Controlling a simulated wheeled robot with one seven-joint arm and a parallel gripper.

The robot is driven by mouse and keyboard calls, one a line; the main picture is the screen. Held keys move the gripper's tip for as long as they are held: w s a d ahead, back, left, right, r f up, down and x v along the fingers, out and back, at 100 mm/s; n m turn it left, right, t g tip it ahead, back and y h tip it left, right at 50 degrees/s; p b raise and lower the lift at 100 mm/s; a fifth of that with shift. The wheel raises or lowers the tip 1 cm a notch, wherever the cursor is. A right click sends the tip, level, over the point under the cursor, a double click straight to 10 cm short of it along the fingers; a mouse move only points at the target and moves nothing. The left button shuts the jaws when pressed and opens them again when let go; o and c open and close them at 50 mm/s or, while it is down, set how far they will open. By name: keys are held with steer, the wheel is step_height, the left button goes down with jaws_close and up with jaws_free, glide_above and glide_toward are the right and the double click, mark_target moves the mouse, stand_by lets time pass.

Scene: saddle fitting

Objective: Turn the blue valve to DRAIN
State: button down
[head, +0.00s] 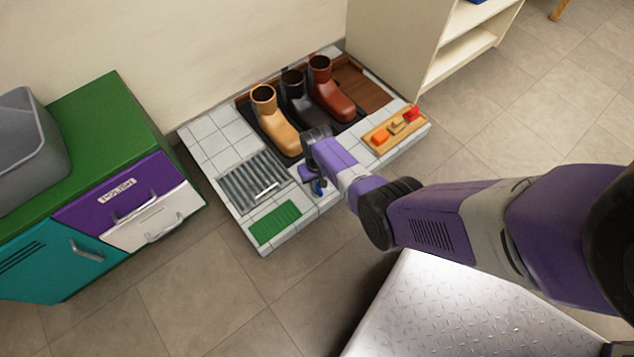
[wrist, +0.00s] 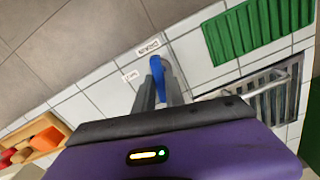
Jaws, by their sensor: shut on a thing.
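The blue valve handle (wrist: 157,70) shows between the two grey fingers of my gripper (wrist: 161,92) in the wrist view. My gripper is shut on it, and the fingers hide its near part. Two small white labels lie on the tiles by the valve, one beyond its tip (wrist: 148,47) and one to its left (wrist: 130,76). Their lettering is too small to read surely. In the head view a bit of the blue valve (head: 319,187) shows just below my purple hand, at the front of the tiled platform (head: 205,130).
A metal grate (head: 252,182) with a light handle and a green mat (head: 275,223) lie left of the valve. Three boots, tan (head: 275,120), black (head: 298,98) and brown (head: 331,92), stand behind. A wooden tray (head: 397,128) with orange and red pieces is at right.

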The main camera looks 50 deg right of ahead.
steer(key=shift+n, duration=1.3)
steer(key=c, duration=1.4)
jaws_free()
step_height(320, 180, up, 8)
steer(key=p, duration=0.5)
steer(key=shift+f, duration=0.15)
